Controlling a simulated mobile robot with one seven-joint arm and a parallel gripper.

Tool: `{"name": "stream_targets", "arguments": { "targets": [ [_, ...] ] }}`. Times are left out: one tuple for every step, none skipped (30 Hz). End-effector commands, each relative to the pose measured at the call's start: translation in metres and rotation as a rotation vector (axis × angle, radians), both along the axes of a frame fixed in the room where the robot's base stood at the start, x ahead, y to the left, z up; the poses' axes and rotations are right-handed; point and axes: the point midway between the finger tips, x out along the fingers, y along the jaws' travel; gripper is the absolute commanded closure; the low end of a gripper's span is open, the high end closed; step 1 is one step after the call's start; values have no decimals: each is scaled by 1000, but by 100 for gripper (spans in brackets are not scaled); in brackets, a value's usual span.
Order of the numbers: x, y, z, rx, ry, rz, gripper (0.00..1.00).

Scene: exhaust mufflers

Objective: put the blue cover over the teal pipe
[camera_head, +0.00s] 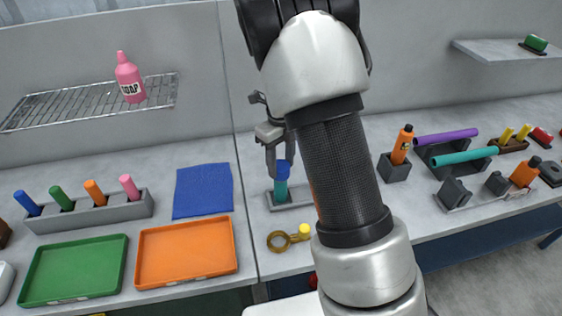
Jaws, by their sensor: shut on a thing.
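The blue cover (283,171) is between the fingers of my gripper (281,166), which points down and is shut on it. Directly below it, a short teal pipe (280,191) stands upright in a grey holder (302,202). The cover is in line with the pipe and meets its top in this view. I cannot tell how far it sits over the pipe. My arm hides the right part of the holder. Another, longer teal pipe (465,156) lies on a dark rack at the right.
A brass ring tool (279,241) and a yellow-capped piece (304,230) lie in front of the holder. A blue cloth (203,190), an orange tray (187,252) and a green tray (74,269) are left. An orange bottle (402,145) stands right of my arm.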

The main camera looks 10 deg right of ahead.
Motion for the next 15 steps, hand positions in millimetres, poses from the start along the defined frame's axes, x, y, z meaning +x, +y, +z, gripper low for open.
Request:
{"name": "stream_targets", "arguments": {
  "targets": [
    [0,0,-2,0,0,0,78],
    [0,0,-2,0,0,0,78],
    [0,0,-3,0,0,0,78],
    [0,0,-4,0,0,0,78],
    [0,0,-4,0,0,0,78],
    [0,0,-5,0,0,0,78],
    [0,0,-6,0,0,0,78],
    [0,0,-6,0,0,0,78],
    [0,0,-7,0,0,0,78],
    [0,0,-8,0,0,0,78],
    [0,0,-8,0,0,0,78],
    [0,0,-9,0,0,0,78],
    [0,0,-10,0,0,0,78],
    [0,0,-10,0,0,0,78],
    [0,0,-11,0,0,0,78]
  ]
}}
